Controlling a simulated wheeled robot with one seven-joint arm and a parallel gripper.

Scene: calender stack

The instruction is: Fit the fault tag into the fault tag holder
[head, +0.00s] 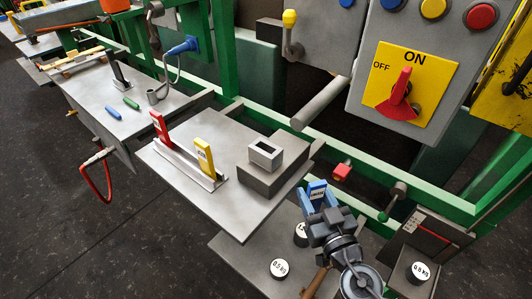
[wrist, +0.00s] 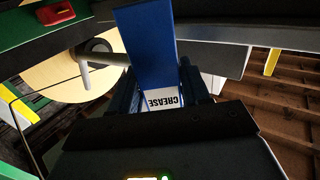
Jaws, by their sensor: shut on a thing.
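A blue fault tag (head: 317,188) with a white label stands up out of my gripper (head: 314,203). The wrist view shows the tag (wrist: 147,45) between the two fingers, its label reading CREASE upside down. My gripper is shut on it, to the right of the grey table and clear of it. A light grey box with a dark slot in its top, seemingly the fault tag holder (head: 264,158), sits on a darker block on the table, up and left of my gripper. The slot looks empty. The tag's lower end is hidden by the fingers.
A red tag (head: 159,129) and a yellow tag (head: 204,155) stand in a metal rack on the table (head: 225,214). A green rail, a red button (head: 342,171) and a lever (head: 393,201) lie beyond my gripper. Round weights (head: 280,269) sit on a lower shelf.

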